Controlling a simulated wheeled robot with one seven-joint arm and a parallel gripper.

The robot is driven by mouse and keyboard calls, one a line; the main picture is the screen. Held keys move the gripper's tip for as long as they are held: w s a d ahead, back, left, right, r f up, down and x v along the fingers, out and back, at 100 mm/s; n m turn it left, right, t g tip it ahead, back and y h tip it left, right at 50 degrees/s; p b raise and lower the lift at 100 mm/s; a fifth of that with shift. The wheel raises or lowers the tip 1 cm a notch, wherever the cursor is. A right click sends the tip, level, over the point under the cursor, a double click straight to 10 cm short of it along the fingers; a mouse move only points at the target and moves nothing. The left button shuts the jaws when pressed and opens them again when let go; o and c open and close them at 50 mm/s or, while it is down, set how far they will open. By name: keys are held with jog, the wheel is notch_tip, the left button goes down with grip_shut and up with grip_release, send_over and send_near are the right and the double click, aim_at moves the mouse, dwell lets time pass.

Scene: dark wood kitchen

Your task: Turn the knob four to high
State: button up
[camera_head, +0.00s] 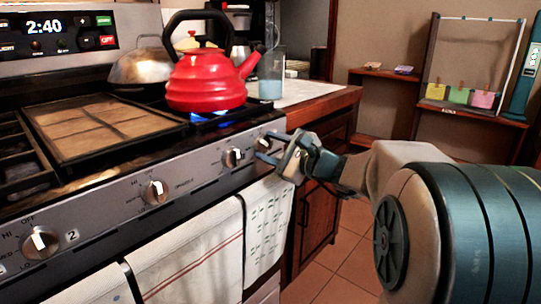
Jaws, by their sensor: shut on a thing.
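The stove's front panel (195,181) carries a row of knobs. The rightmost knob (262,144), apparently knob four, is mostly hidden by my gripper (264,149). My gripper reaches in from the right with its blue fingers shut on this knob. The knob's number and pointer cannot be read. A blue flame (200,117) burns under the red kettle (205,81) on the right rear part of the stove.
Other knobs with white pointers are at the middle right (232,157), centre (155,191) and left (40,242); a "2" is printed beside the left one. Towels (195,255) hang below the panel. A wooden counter (310,107) adjoins the stove. Open tiled floor (335,270) lies right.

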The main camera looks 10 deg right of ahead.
jog(key=shift+f, duration=0.1)
dwell(0.3)
jog(key=o, duration=1)
jog(key=shift+c, duration=0.2)
jog(key=shift+s, duration=0.1)
jog(key=shift+d, duration=0.1)
jog(key=p+v, duration=0.3)
jog(key=v, duration=1)
jog(key=shift+s+d, duration=0.2)
jog(key=shift+s, duration=0.15)
